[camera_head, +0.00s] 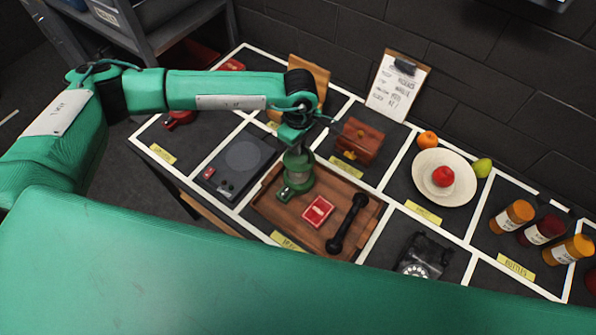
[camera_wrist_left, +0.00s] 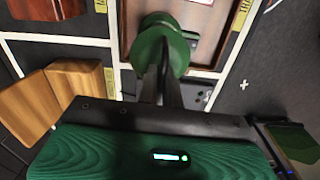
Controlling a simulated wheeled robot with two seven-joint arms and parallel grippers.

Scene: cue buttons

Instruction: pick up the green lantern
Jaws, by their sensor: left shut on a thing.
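The green lantern (camera_head: 298,170) stands at the back left part of a brown wooden tray (camera_head: 290,216) on the table. It also shows in the left wrist view (camera_wrist_left: 158,38), at the top middle. My left gripper (camera_head: 297,146) is over the lantern and shut on its upper part. In the left wrist view, the fingers of my left gripper (camera_wrist_left: 166,72) reach the lantern. I cannot tell whether the lantern's base touches the tray. My right gripper does not show.
The tray also holds a red box (camera_head: 318,211) and a black handset (camera_head: 347,224). A dark flat device (camera_head: 237,165) lies left of the tray. A wooden chest (camera_head: 358,142), a plate (camera_head: 428,190) with a red fruit, and bottles (camera_head: 541,231) stand to the right.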

